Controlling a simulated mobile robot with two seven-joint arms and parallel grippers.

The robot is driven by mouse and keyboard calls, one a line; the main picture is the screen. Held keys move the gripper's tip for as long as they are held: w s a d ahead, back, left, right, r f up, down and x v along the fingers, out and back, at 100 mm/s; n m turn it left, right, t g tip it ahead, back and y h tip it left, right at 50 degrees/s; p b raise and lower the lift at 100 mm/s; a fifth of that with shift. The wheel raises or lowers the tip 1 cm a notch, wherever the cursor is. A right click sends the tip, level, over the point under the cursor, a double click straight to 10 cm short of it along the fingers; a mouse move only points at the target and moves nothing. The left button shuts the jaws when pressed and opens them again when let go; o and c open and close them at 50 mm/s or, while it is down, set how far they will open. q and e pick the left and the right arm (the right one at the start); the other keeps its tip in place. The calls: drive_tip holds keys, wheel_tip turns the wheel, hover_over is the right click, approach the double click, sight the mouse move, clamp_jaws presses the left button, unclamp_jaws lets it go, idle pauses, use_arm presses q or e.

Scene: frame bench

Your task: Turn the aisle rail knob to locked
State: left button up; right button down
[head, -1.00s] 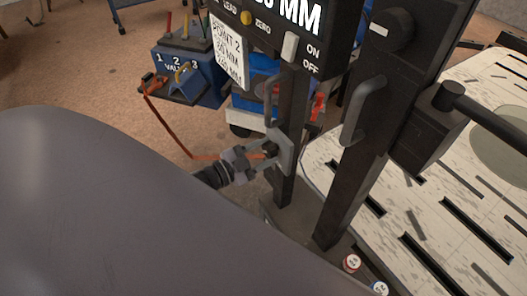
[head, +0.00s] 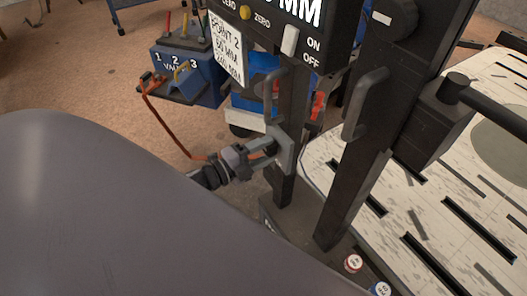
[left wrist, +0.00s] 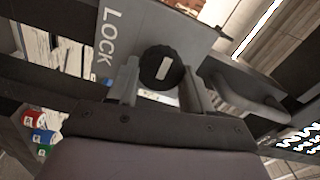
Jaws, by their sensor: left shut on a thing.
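The aisle rail knob (left wrist: 162,68) is round and black with a white mark on its face. It sits on a grey plate (left wrist: 140,25) lettered LOCK, left of the knob in the left wrist view. The white mark runs nearly up and down there, its top leaning slightly right, and not toward the lettering. My left gripper (left wrist: 161,92) has one finger on each side of the knob and is shut on it. In the head view my left gripper (head: 268,150) reaches the plate (head: 287,153) on the dark post, and the knob is mostly hidden. My right gripper is not in view.
A dark handle (left wrist: 245,90) stands close to the right of the fingers in the left wrist view. Dark posts (head: 352,190) and a readout box (head: 290,35) stand around the gripper. A slotted pale table (head: 470,200) is at right; a blue valve box (head: 190,70) stands behind.

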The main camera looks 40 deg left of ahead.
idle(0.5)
use_arm(q)
drive_tip(key=o, duration=1)
drive_tip(key=shift+o, duration=0.2)
drive_tip(key=shift+s, duration=0.15)
drive_tip(key=v, duration=0.7)
drive_tip(key=s+d+f+n+g+y+p, duration=0.2)
drive_tip(key=s+d+n+g+y+p, duration=0.2)
drive_tip(key=s+d+n, duration=0.7)
drive_tip(key=d+n+g+p, duration=0.1)
drive_tip(key=n+g, duration=0.1)
drive_tip(key=n, duration=0.4)
drive_tip(key=shift+f+n+y+p, duration=0.3)
drive_tip(key=shift+f+y+p, duration=0.05)
drive_tip(key=shift+y+p, duration=0.05)
